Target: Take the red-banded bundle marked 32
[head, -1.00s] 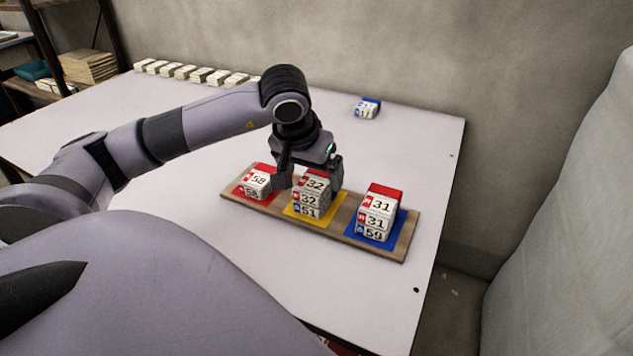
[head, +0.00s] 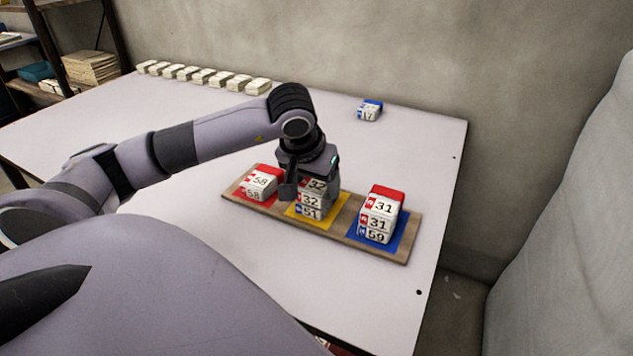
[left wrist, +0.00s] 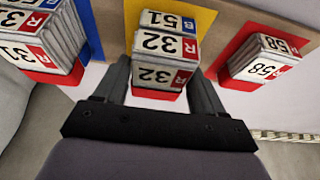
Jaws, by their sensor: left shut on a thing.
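The red-banded bundle marked 32 (head: 311,199) lies on top of a blue-marked bundle 51 (head: 308,213), on the yellow square (head: 333,208) of a wooden board. My left gripper (head: 307,188) points down over this stack and is shut on the bundle marked 32, one finger on each side. The left wrist view shows the 32 label (left wrist: 157,76) and red band between the fingers, with the 51 label (left wrist: 166,20) beyond. The gripper hides part of the bundle's top in the head view. My right gripper is not in view.
Bundle 58 (head: 257,186) sits on the red square, left of the stack. Bundle 31 (head: 380,208) lies on bundle 59 (head: 376,235) on the blue square, to the right. A blue-banded bundle (head: 369,111) and a row of white bundles (head: 205,76) are farther back.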

